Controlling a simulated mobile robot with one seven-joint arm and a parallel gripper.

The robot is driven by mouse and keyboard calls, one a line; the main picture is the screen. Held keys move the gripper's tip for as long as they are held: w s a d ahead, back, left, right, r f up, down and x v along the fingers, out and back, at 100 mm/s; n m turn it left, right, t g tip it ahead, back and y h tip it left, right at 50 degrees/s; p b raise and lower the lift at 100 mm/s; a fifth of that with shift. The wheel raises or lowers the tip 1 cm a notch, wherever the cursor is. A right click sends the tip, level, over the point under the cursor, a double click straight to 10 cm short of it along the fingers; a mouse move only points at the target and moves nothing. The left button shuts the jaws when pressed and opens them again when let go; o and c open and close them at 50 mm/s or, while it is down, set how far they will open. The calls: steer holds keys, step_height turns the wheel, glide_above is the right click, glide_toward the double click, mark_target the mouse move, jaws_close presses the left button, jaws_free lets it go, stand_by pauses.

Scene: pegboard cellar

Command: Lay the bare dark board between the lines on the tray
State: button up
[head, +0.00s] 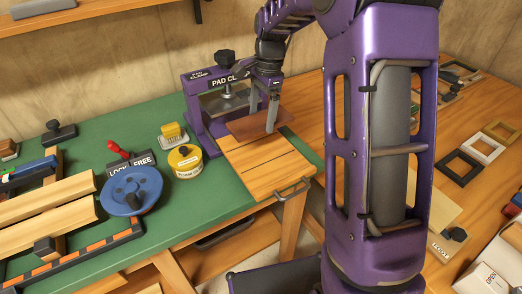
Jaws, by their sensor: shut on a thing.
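The bare dark board (248,128) is a thin brown rectangle at the back end of the light wooden tray (268,172). My gripper (264,116) points down at it and is shut on the board, with its fingers at the board's right part. I cannot tell whether the board touches the tray or hangs just above it. Any lines under the board are hidden.
The purple pad clamp (192,104) stands right behind the board. A yellow tin (185,161), a yellow brush (173,133) and a blue wheel (133,190) stand left on the green mat (95,140). Small frames (478,151) lie right. My arm hides the middle right.

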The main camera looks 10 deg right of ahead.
mark_target(260, 151)
step_height(260, 151, down, 10)
steer(key=shift+r+b, duration=0.2)
steer(key=shift+b, duration=0.55)
steer(key=shift+f, duration=0.15)
steer(key=o, duration=1.1)
steer(key=shift+o, duration=0.2)
steer(key=r, duration=0.4)
steer(key=d+r+p, duration=0.1)
steer(key=r, duration=0.3)
steer(key=r+p, duration=0.1)
steer(key=r, duration=0.3)
steer(key=shift+w+d+r, duration=0.1)
steer(key=shift+w+d, duration=0.1)
